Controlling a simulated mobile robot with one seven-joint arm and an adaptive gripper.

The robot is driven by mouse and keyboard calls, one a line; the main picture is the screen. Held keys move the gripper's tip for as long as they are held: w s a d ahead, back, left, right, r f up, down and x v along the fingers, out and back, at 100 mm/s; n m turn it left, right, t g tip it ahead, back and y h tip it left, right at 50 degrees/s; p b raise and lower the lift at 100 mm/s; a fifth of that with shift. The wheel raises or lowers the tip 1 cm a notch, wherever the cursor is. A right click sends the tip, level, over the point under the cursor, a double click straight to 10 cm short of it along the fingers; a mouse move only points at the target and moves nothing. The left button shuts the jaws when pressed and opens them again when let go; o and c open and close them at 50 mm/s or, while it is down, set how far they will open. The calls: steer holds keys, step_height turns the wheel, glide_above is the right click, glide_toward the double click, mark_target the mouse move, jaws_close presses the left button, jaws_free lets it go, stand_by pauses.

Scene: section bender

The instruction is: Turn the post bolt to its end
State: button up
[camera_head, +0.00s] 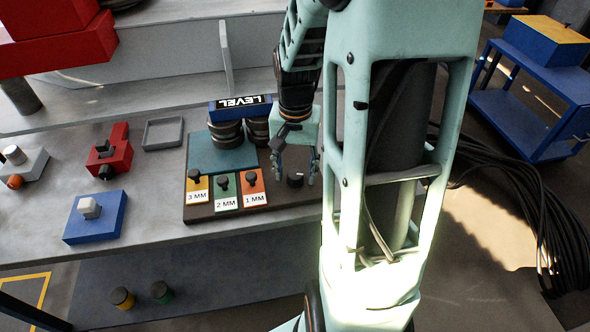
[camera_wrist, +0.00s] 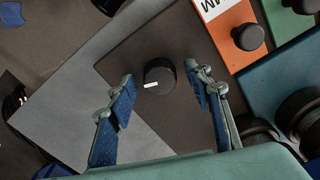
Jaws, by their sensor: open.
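A round black knob with a white mark on its top, which looks like the post bolt (camera_wrist: 159,77), stands on the brown board. It also shows in the head view (camera_head: 295,180), below and between my fingers. My gripper (camera_head: 295,168) is open and points down over the board's right part. In the wrist view its two blue-padded fingers lie either side of the knob, with a gap on each side. I cannot tell whether the fingertips reach down around the knob. The white mark points left in the wrist view.
Yellow, green and orange plates (camera_head: 254,188) with black knobs sit left of my gripper on the brown board (camera_head: 290,207). A blue LEVEL block (camera_head: 240,106) on dark round stacks stands behind. Red and blue blocks (camera_head: 95,217) lie farther left on the grey bench.

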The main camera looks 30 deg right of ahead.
steer(key=c, duration=1.1)
steer(key=shift+c, duration=0.2)
steer(key=shift+m, duration=0.3)
steer(key=m, duration=0.3)
steer(key=shift+m, duration=0.3)
steer(key=m+p, duration=0.1)
steer(key=m, duration=0.3)
steer(key=shift+m, duration=0.3)
steer(key=m+p, duration=0.2)
steer(key=m, duration=0.2)
steer(key=shift+r+m, duration=0.15)
steer(key=shift+m, duration=0.15)
steer(key=shift+m+p, duration=1.65)
steer(key=shift+m, duration=0.55)
